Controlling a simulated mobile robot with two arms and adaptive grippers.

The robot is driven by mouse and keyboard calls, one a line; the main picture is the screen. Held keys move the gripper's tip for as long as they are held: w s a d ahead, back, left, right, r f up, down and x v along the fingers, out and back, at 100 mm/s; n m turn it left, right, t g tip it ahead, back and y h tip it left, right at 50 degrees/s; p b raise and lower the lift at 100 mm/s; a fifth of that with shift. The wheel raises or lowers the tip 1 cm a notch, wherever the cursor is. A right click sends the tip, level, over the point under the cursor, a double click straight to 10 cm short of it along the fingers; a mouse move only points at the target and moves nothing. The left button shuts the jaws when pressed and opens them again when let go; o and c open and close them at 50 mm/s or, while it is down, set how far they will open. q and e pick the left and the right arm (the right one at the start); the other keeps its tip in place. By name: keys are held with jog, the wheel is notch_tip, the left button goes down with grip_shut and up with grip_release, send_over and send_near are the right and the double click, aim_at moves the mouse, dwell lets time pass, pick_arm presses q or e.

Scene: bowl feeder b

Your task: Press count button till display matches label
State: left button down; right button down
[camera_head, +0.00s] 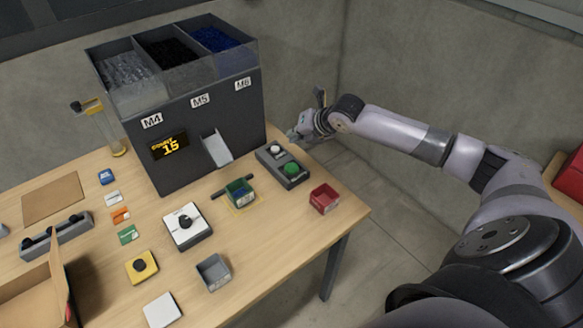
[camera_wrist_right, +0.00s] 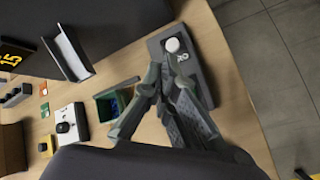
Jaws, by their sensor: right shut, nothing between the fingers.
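A dark feeder (camera_head: 205,125) with labels M4, M5 and M6 stands on the table. Its display (camera_head: 169,146) reads COUNT 15 in yellow. A grey button box (camera_head: 297,182) to its right has a white button (camera_head: 276,149) and a green button (camera_head: 292,168). My right gripper (camera_head: 297,134) is shut and empty, just behind the box in the head view. In the right wrist view my gripper (camera_wrist_right: 168,78) overlaps the box; the white button (camera_wrist_right: 172,45) shows beyond the fingertips and the green one is hidden. I cannot tell any contact. My left gripper is out of view.
A green bin (camera_head: 239,193) sits before the chute (camera_head: 217,149). A red bin (camera_head: 324,198), a grey bin (camera_head: 213,272), a white knob box (camera_head: 187,226) and a yellow button box (camera_head: 142,266) stand nearby. Small coloured cards (camera_head: 121,216) lie left, their text unreadable.

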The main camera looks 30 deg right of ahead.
jog(key=b, duration=0.7)
send_over(294, 167)
notch_tip(294, 167, down, 7)
jog(key=shift+w+d, duration=0.1)
jog(key=shift+f+b, duration=0.4)
jog(key=shift+f, duration=0.45)
jog(key=shift+f, duration=0.2)
jog(key=shift+f, duration=0.25)
jog(key=shift+f, duration=0.5)
dwell(0.8)
jog(key=shift+r+p, duration=0.9)
jog(key=shift+p, duration=0.1)
